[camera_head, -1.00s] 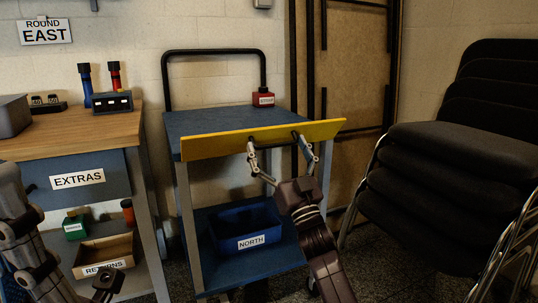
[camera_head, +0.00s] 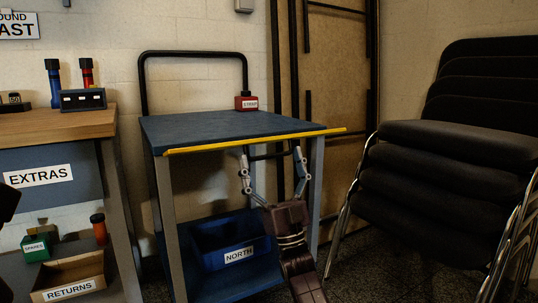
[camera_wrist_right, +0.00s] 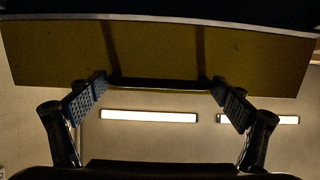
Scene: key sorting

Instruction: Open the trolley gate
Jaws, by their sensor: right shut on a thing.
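The trolley (camera_head: 215,124) has a blue top, with its yellow gate (camera_head: 250,141) along the front edge. In the head view the gate is nearly edge-on, a thin yellow strip. The right wrist view shows its broad yellow face (camera_wrist_right: 150,50). A dark bar handle (camera_head: 268,156) hangs below the gate; it also spans the right wrist view (camera_wrist_right: 160,84). My right gripper (camera_head: 271,158) is shut on this handle from below, its fingertips near the handle's two ends. My left gripper is not in view; only dark parts show at the left edge.
A red box (camera_head: 246,103) sits on the trolley top, and a blue NORTH bin (camera_head: 225,243) on its lower shelf. A wooden-topped EXTRAS bench (camera_head: 60,122) stands at left. Stacked black chairs (camera_head: 450,140) stand at right. Bare floor shows between trolley and chairs.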

